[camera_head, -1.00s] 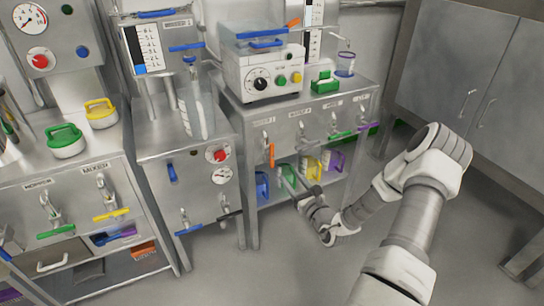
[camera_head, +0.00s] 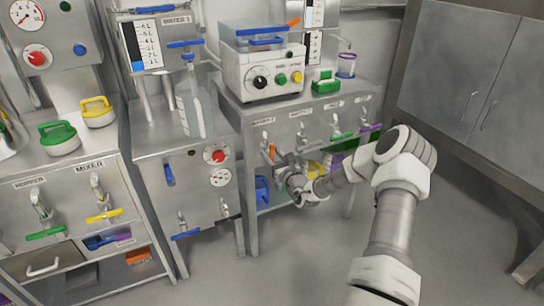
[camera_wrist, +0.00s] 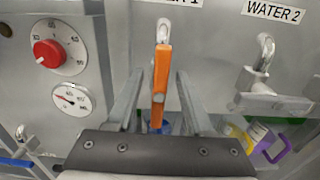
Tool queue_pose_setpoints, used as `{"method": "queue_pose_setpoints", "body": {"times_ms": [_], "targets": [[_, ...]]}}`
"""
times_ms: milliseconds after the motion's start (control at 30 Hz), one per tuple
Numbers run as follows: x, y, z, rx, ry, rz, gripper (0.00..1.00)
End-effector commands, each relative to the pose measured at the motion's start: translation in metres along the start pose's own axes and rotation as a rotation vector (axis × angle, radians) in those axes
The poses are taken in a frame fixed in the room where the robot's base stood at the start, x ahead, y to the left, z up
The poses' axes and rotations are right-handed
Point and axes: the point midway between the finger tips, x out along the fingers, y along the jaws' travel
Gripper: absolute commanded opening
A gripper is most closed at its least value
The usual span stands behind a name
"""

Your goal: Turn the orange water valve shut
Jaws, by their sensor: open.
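The orange water valve handle (camera_wrist: 160,85) hangs upright, pointing down, below its metal fitting on the grey panel. In the head view the orange handle (camera_head: 271,151) shows just above and left of my gripper (camera_head: 280,163). In the wrist view my gripper (camera_wrist: 158,95) is open, with one finger on each side of the orange handle. A gap shows between the handle and each finger. The label above the handle is mostly cut off at the top edge.
The metal Water 2 valve (camera_wrist: 265,80) stands to the right in the wrist view. A red knob dial (camera_wrist: 47,53) and a gauge (camera_wrist: 70,98) are on the left. A shelf below holds colored containers (camera_head: 262,188). Open floor (camera_head: 300,255) lies in front.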

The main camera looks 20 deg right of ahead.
Motion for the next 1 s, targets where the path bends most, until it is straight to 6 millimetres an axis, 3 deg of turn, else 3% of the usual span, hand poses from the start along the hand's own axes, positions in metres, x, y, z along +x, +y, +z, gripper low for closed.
{"method": "queue_pose_setpoints", "body": {"times_ms": [133,433,1000], "targets": [[-0.0002,0.0002,0.0001,0.0,0.0,0.0,0.52],[-0.0004,0.0002,0.0,-0.001,0.0,0.001,0.0],[-0.0008,-0.0003,0.0028,0.084,0.002,0.001,0.0]]}}
